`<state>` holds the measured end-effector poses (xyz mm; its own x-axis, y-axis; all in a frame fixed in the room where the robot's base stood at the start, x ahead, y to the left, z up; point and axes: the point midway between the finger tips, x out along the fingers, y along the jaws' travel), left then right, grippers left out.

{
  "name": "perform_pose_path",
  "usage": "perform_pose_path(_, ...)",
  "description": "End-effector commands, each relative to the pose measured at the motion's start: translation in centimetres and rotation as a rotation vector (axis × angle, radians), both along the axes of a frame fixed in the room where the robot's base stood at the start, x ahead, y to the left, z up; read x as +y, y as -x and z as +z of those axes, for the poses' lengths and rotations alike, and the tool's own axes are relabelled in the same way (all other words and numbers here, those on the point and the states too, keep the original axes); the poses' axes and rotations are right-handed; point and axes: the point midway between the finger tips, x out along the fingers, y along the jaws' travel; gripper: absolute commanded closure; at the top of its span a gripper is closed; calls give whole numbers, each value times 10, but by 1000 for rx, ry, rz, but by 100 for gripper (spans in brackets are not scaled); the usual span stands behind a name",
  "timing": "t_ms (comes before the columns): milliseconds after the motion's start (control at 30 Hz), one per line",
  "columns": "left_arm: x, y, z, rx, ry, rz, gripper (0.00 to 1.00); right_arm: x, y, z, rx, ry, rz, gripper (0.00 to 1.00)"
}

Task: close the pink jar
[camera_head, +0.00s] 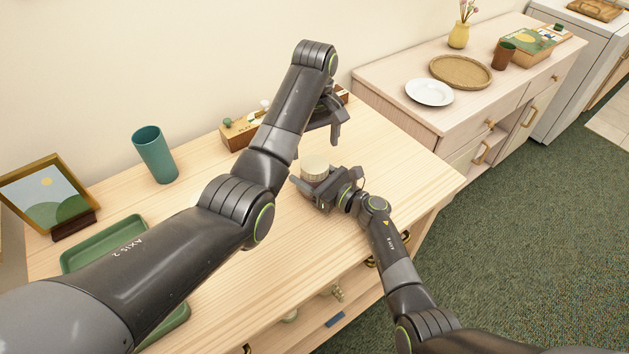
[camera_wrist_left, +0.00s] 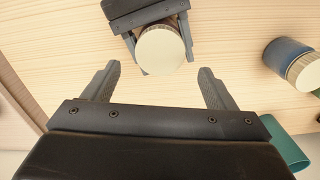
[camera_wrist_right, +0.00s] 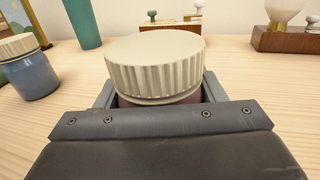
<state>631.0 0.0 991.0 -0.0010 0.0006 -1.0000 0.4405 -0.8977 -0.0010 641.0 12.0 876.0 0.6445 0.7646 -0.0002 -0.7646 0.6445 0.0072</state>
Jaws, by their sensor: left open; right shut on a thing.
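The pink jar (camera_wrist_right: 190,98) stands on the wooden tabletop with my right gripper (camera_head: 326,180) shut around its body. Little of the pink body shows between the fingers. A ribbed cream lid (camera_wrist_right: 155,65) sits on its top and looks level; I cannot tell how tight it is. The lid also shows in the head view (camera_head: 315,164) and from above in the left wrist view (camera_wrist_left: 161,50). My left gripper (camera_head: 335,125) is open and empty, above the table near the jar. Its fingers (camera_wrist_left: 157,75) point toward the lid without touching it.
A blue jar with a cream lid (camera_wrist_right: 30,75) stands nearby; my left arm hides it in the head view. A teal cup (camera_head: 155,155), a green tray (camera_head: 105,243), a picture frame (camera_head: 50,190) and a wooden rack (camera_head: 237,133) are on the table. The table's right end is clear.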

Motion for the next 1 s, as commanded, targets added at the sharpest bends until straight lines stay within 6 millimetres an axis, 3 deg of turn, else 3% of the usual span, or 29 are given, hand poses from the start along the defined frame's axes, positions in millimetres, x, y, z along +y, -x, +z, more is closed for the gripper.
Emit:
perform_pose_path(233, 0, 0, 19, -1, -1, 161, 21, 0, 0, 0, 1, 1, 0, 100)
perform_pose_path(600, 0, 0, 19, 1, -1, 174, 21, 0, 0, 0, 1, 1, 0, 100)
perform_pose_path(767, 0, 1, 4, 4, 0, 173, 21, 0, 0, 0, 1, 1, 0, 100)
perform_pose_path(1000, 0, 2, -33, 3, -1, 172, 21, 0, 0, 0, 1, 1, 0, 100)
